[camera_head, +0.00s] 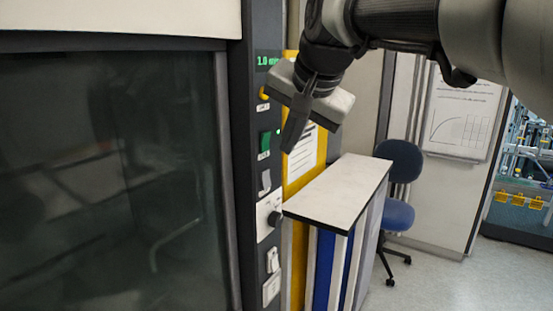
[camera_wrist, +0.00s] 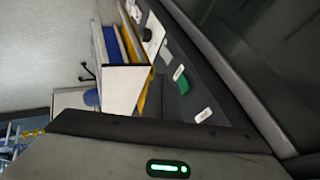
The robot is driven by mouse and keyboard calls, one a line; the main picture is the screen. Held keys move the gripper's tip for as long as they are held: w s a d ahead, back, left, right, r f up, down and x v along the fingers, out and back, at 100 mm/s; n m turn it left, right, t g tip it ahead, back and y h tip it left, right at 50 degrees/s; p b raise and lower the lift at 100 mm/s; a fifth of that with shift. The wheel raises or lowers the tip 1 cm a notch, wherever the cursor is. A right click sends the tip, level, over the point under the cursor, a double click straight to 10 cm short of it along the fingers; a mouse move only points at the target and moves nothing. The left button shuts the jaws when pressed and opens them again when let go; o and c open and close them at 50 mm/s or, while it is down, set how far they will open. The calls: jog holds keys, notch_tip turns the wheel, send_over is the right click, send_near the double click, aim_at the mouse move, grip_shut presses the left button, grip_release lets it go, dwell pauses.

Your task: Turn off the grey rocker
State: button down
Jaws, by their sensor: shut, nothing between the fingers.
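The grey rocker (camera_head: 264,182) is a small light grey switch on the dark vertical control panel (camera_head: 245,120), below the green rocker (camera_head: 264,145). In the wrist view the grey rocker (camera_wrist: 165,53) shows small beside the green rocker (camera_wrist: 181,76). I cannot tell which side of the grey rocker is pressed in. My gripper (camera_head: 291,142) is shut and empty, pointing down in front of the panel. In the head view its fingertips appear to the upper right of the grey rocker, apart from it. In the wrist view my gripper's housing fills the bottom and the fingertips are hidden.
Below the grey rocker sit a black knob (camera_head: 274,219) and white switches (camera_head: 272,260). A green display (camera_head: 268,60) is above. A white-topped cabinet (camera_head: 340,188) stands right of the panel, close below my gripper. A blue chair (camera_head: 398,215) is behind it. A dark glass door (camera_head: 110,180) fills the left.

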jog(key=shift+v, duration=1.45)
jog(key=shift+w+a, duration=0.15)
jog(key=shift+a, duration=0.05)
jog(key=s+d+f+n, duration=0.1)
jog(key=s+d+f, duration=0.2)
jog(key=s+f, duration=0.4)
jog(key=s+d+f+n+g+h, duration=0.1)
jog(key=s+d+f+n, duration=0.1)
jog(key=s+d+f, duration=0.2)
jog(key=s+d+f+n+h, duration=0.1)
jog(key=s+d+f, duration=0.3)
jog(key=s+f, duration=0.5)
notch_tip(320, 180, down, 2)
jog(key=shift+s+f+n+g, duration=0.1)
jog(key=shift+s+n+g, duration=0.3)
jog(key=shift+n, duration=0.2)
